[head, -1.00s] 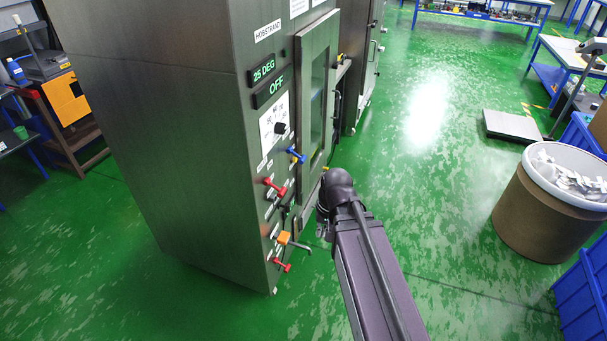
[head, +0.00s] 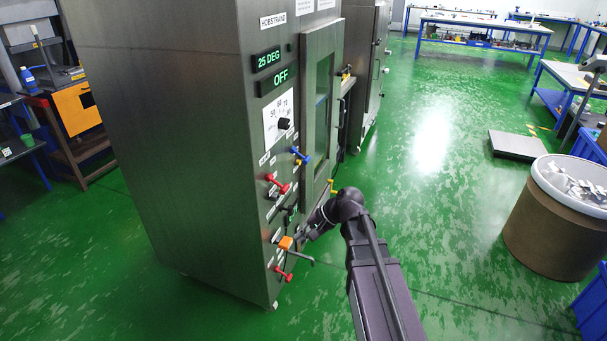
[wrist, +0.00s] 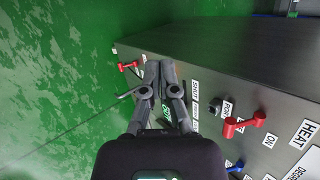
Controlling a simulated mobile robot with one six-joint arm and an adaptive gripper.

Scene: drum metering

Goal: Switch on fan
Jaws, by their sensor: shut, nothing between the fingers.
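A tall grey cabinet (head: 165,130) carries a control panel on its narrow front face. Its green displays read "25 DEG" (head: 268,59) and "OFF" (head: 280,79). Below are a black dial (head: 284,124), a blue handle (head: 301,156), a red handle (head: 279,185), an orange block with a grey lever (head: 286,243) and a lower red handle (head: 283,275). I cannot read which control is the fan's. My gripper (wrist: 160,66) is shut and empty, close to the lower panel; contact cannot be told. The wrist view also shows the lower red handle (wrist: 128,66) and a small black knob (wrist: 215,106).
A drum of white pieces (head: 540,225) stands at right, near a low platform scale (head: 517,145). Green floor between is clear.

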